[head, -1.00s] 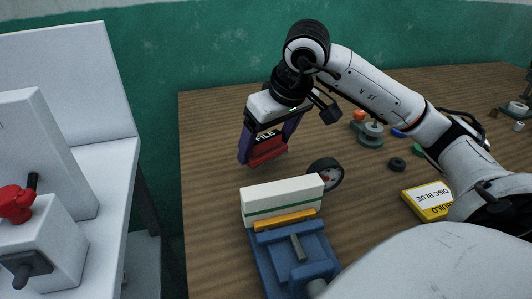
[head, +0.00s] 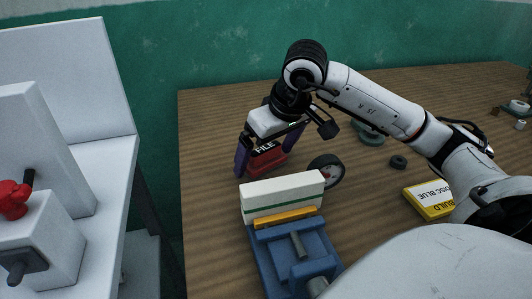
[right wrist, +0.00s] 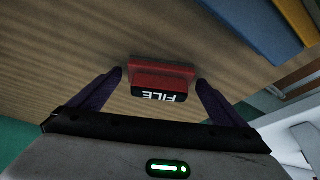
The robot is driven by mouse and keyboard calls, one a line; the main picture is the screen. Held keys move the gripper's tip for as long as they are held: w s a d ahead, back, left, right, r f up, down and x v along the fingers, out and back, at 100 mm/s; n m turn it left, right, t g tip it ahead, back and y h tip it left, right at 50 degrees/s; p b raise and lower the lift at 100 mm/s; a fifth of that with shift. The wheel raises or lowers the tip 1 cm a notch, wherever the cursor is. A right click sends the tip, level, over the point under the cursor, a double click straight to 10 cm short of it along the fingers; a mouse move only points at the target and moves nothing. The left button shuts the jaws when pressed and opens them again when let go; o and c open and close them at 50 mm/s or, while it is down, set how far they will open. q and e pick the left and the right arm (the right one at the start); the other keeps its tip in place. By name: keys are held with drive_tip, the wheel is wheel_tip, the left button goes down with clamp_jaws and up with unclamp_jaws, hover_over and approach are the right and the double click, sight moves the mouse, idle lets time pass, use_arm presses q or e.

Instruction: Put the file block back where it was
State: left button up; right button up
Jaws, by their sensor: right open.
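The file block, red with a black top lettered FILE (head: 266,161), sits on the wooden table behind the white block in the head view. It also shows in the right wrist view (right wrist: 163,80), between the fingertips with a gap on each side. My right gripper (head: 265,168) is open around the file block, its purple fingers apart from it; it also shows in the right wrist view (right wrist: 160,78). My left gripper is not in view.
A blue vise (head: 292,258) with a yellow strip and a white block with a green line (head: 283,196) stand in front. A dark wheel (head: 326,172) is close on the right. A yellow box (head: 429,201) lies further right. A white machine (head: 60,130) stands left.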

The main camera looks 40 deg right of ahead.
drive_tip(key=shift+r, duration=0.45)
drive_tip(key=p+v, duration=0.2)
drive_tip(key=v, duration=0.9)
drive_tip(key=shift+s+r, duration=0.15)
drive_tip(key=shift+r, duration=0.1)
